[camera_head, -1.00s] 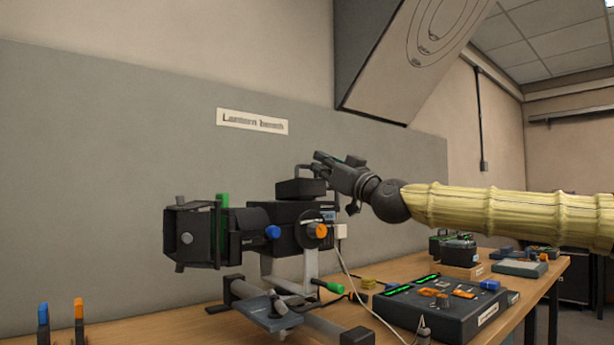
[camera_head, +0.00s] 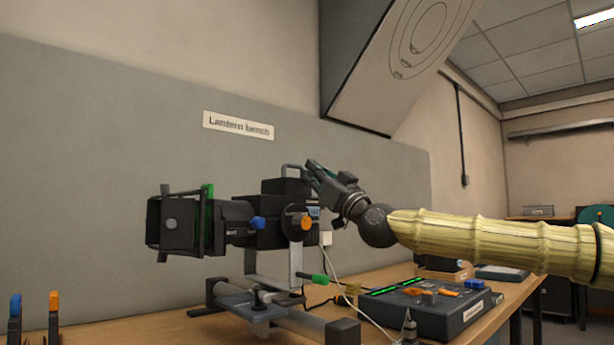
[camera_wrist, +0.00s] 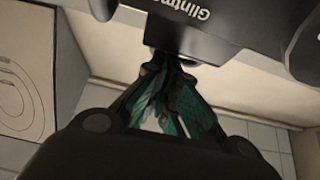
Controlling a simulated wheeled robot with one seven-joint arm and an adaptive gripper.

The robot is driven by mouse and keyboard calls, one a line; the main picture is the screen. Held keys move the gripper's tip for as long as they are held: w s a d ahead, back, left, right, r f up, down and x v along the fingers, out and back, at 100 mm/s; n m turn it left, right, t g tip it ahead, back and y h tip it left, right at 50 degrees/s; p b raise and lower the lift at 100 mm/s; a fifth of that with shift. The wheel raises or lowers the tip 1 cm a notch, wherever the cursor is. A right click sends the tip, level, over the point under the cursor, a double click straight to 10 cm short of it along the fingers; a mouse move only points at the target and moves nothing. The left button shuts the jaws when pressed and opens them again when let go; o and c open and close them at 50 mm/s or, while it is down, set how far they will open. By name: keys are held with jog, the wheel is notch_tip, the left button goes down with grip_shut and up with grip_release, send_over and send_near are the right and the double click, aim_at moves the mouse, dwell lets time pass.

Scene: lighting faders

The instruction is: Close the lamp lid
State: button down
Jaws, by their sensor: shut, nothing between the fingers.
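The lantern (camera_head: 275,228) is a black lamp body on a grey stand, with a lens tube to the left. Its lid (camera_head: 286,187) is a dark block with a loop handle on top of the body. It looks level; I cannot tell whether it is fully seated. My gripper (camera_head: 312,170) is shut and empty, just right of the lid's handle; contact is unclear. In the wrist view, the shut fingers (camera_wrist: 172,65) point at a black part (camera_wrist: 225,30) with upside-down lettering; I cannot tell whether this is lid or body.
The wooden bench (camera_head: 190,328) carries a fader console (camera_head: 425,307) at right. A blue knob (camera_head: 257,223) and orange knob (camera_head: 305,223) project from the lantern. A cable hangs behind it. A large slanted panel (camera_head: 400,60) overhangs above; the wall is behind.

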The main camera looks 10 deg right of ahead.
jog(key=shift+f, duration=0.15)
dwell(0.3)
notch_tip(320, 180, up, 4)
jog(key=p, duration=0.3)
jog(key=v, duration=1)
jog(key=shift+w+f+p, duration=0.25)
jog(key=shift+f+p, duration=0.05)
jog(key=shift+p, duration=0.15)
